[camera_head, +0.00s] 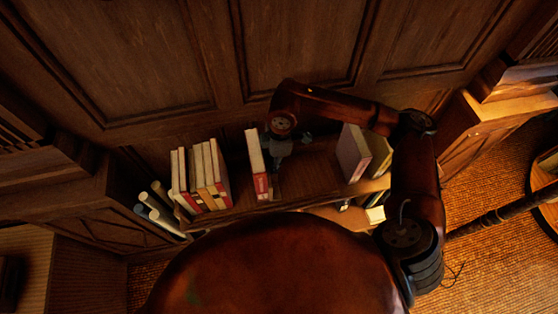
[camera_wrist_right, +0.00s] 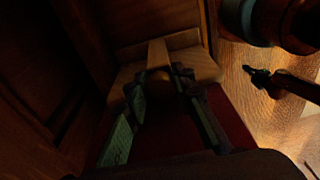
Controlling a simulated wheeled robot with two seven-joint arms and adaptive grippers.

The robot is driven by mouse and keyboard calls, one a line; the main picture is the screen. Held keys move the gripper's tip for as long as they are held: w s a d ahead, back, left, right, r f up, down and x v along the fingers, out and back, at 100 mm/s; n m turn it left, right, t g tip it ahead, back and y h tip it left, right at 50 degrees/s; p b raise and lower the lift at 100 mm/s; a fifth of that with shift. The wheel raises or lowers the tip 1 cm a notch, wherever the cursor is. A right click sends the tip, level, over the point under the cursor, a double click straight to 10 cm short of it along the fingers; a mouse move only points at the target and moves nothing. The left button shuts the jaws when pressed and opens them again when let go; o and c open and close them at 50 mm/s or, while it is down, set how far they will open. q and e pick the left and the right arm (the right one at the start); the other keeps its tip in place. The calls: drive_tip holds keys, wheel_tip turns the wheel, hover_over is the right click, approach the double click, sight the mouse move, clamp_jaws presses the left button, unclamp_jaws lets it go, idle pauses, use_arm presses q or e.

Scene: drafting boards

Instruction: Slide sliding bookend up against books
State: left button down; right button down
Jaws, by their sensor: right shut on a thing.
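A row of books (camera_head: 200,180) stands on the left part of the low shelf in the head view. A single red book with pale pages (camera_head: 257,165) stands apart to its right, leaning slightly. My right gripper (camera_head: 275,166) points down right beside that book. It is shut on what looks like the sliding bookend, a brown wooden piece (camera_head: 276,187) mostly hidden under it. In the right wrist view a light wooden piece (camera_wrist_right: 158,56) lies beyond the fingers of the gripper (camera_wrist_right: 162,92); the dim light hides the exact contact. My left gripper is not in view.
Two more books (camera_head: 354,153) stand at the right end of the shelf (camera_head: 310,175), near my right arm. Rolled tubes (camera_head: 157,215) stand at the left. A panelled wall (camera_head: 300,45) rises behind. Bare shelf shows between the gripper and the right-hand books.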

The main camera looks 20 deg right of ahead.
drive_tip(key=shift+w+a+r, duration=0.1)
drive_tip(key=shift+w+a, duration=0.05)
drive_tip(key=shift+a, duration=0.65)
drive_tip(key=shift+w+a, duration=0.1)
drive_tip(key=shift+a, duration=0.65)
drive_tip(key=shift+w+a+b, duration=0.15)
drive_tip(key=shift+a, duration=1.35)
drive_tip(key=shift+w+a+b, duration=0.15)
drive_tip(key=shift+a, duration=1.3)
drive_tip(key=c, duration=1.6)
unclamp_jaws()
drive_tip(key=shift+d, duration=0.1)
wheel_tip(320, 180, up, 10)
drive_tip(key=d+p, duration=0.1)
drive_tip(key=p, duration=0.4)
drive_tip(key=shift+s+p, duration=0.15)
drive_tip(key=shift+p, duration=0.2)
